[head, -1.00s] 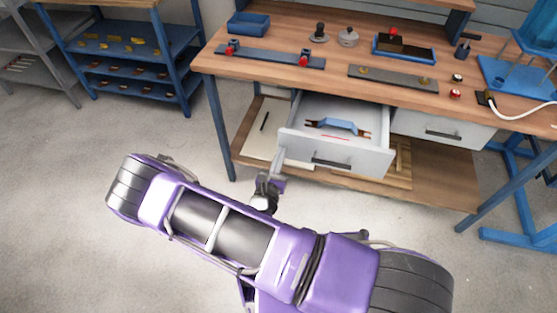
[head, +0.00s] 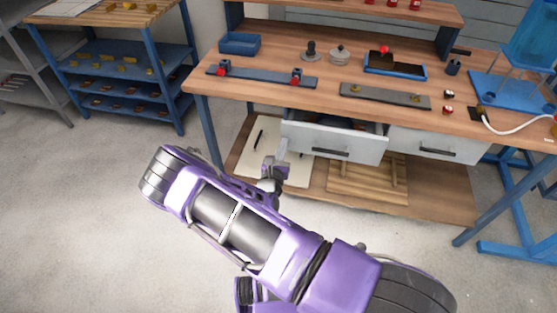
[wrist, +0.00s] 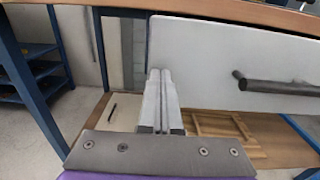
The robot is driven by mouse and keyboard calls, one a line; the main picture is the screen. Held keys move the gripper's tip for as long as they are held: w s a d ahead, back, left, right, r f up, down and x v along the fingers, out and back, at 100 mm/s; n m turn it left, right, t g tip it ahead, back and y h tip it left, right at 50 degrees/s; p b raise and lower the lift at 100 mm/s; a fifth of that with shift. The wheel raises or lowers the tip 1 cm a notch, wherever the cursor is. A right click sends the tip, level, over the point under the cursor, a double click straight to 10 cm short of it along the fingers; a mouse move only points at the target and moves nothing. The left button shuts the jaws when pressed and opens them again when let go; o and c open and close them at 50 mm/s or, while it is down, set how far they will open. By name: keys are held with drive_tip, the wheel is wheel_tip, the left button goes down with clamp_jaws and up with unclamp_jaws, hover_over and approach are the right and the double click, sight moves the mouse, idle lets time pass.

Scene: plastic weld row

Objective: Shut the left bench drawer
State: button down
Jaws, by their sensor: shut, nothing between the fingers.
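The left bench drawer (head: 350,148) has a light grey front with a dark bar handle (head: 330,152). It stands slightly open under the bench top; a narrow strip of its inside shows, with part of a blue thing in it. My gripper (head: 284,146) is shut and empty at the left end of the drawer front. In the wrist view its fingertips (wrist: 160,75) overlap the left part of the drawer front (wrist: 205,62) and seem to touch it; exact contact cannot be told. The handle (wrist: 275,88) lies to their right.
The right drawer (head: 435,145) looks closed. The bench top (head: 330,95) carries a blue bin (head: 240,44), plates and small parts. A lower shelf (head: 430,190) holds a wooden pallet (head: 368,180). A blue bench leg (head: 207,130) stands left of my gripper. Open floor lies in front.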

drive_tip(key=b+x, duration=0.1)
drive_tip(key=x, duration=0.7)
drive_tip(key=shift+w+f, duration=0.1)
drive_tip(key=shift+w, duration=0.1)
drive_tip(key=shift+w+d+r, duration=0.1)
drive_tip(key=shift+w+r, duration=0.1)
drive_tip(key=shift+w, duration=0.1)
